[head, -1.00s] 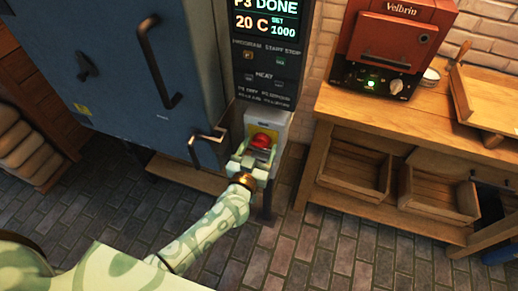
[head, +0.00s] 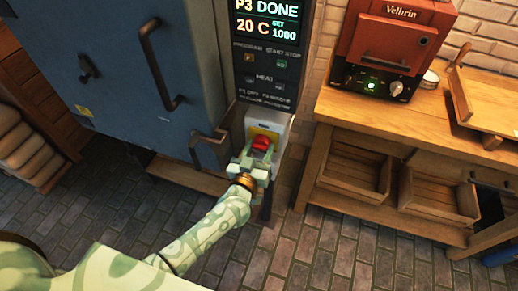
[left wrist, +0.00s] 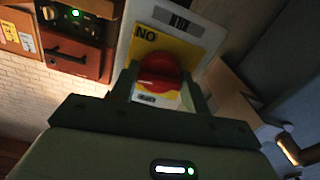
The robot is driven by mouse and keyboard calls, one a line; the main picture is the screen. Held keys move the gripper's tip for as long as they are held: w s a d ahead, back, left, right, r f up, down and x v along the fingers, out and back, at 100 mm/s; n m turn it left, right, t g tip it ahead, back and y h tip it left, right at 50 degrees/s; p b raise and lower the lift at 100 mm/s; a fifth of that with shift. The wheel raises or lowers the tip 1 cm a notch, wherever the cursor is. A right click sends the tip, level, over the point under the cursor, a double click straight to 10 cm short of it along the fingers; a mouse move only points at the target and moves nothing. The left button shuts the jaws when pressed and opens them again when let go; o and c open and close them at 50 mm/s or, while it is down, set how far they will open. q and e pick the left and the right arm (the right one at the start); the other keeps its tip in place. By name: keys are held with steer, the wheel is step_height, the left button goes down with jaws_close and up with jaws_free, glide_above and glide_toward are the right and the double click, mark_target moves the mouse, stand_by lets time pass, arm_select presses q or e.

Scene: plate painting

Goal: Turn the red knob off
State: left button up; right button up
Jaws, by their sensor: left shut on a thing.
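The red knob (head: 262,143) sits on a yellow plate (left wrist: 196,50) on a pale switch box (head: 281,133) below the control panel. The wrist view shows the red knob (left wrist: 160,72) close up, with lettering on the plate beside it. My left gripper (head: 259,150) has one finger on each side of the knob; in the wrist view the left gripper (left wrist: 160,84) is shut on it. The fingers hide part of the knob's sides. My right gripper is in neither view.
The blue kiln (head: 130,70) with dark handles stands at left. Its control panel (head: 267,60) reads P3 DONE and 20 C. A wooden bench (head: 420,120) at right holds a red Velbrin oven (head: 385,45). Brick floor is clear in front.

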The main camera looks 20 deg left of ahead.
arm_select(q)
steer(key=shift+d+n+p, duration=0.1)
steer(key=shift+n+p, duration=0.25)
steer(key=shift+n, duration=7.75)
steer(key=o, duration=1)
steer(key=shift+r, duration=0.1)
steer(key=shift+c, duration=0.2)
steer(key=s+p, duration=0.2)
steer(key=s, duration=1.4)
steer(key=shift+s+a, duration=0.2)
steer(key=shift+a, duration=0.05)
